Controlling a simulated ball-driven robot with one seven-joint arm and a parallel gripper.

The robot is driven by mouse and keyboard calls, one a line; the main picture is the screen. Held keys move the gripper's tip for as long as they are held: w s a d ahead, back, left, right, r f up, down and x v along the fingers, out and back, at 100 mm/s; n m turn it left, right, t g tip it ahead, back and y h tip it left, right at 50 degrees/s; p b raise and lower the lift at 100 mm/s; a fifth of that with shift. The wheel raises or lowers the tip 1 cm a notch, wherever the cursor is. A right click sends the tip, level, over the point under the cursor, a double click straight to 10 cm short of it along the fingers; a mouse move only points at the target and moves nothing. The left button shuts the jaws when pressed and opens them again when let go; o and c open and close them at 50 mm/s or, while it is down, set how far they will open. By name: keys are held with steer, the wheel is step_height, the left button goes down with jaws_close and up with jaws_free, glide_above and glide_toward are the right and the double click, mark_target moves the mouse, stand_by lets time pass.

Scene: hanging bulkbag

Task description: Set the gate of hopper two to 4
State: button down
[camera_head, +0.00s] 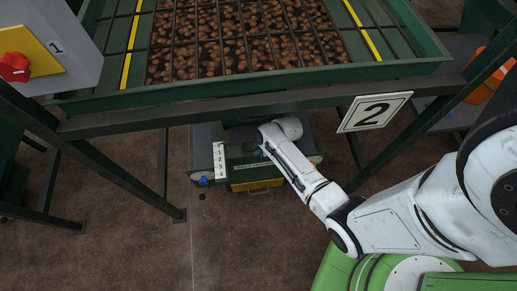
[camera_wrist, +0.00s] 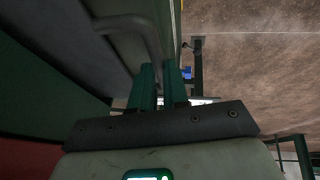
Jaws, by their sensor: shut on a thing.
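The number 2 plate (camera_head: 375,111) hangs on the frame of the green hopper (camera_head: 270,92). Under it is a dark green gate box with a white scale (camera_head: 219,160) marked 1 to 4 downward. A blue pointer (camera_head: 204,180) stands left of the scale, close to the 4; it also shows in the wrist view (camera_wrist: 187,73). My arm reaches under the hopper to the gate, and its links hide the jaws in the head view. In the wrist view my gripper (camera_wrist: 160,70) is shut on a grey bent handle (camera_wrist: 150,32).
Brown lumps (camera_head: 240,40) lie under the hopper's grid. A yellow part (camera_head: 258,186) sits low on the gate box. Dark frame legs (camera_head: 163,165) stand around the gate. A panel with a red knob (camera_head: 14,67) is at upper left. Brown floor (camera_head: 130,250) is clear in front.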

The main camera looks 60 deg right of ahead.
steer(key=s+a+p, duration=0.4)
steer(key=s+a, duration=0.3)
steer(key=a, duration=0.3)
steer(key=shift+s, duration=0.35)
steer(key=c, duration=1.1)
jaws_free()
steer(key=shift+c, duration=0.2)
steer(key=p+v, duration=0.2)
steer(key=v, duration=0.8)
steer(key=shift+s+r, duration=0.2)
steer(key=shift+r, duration=0.1)
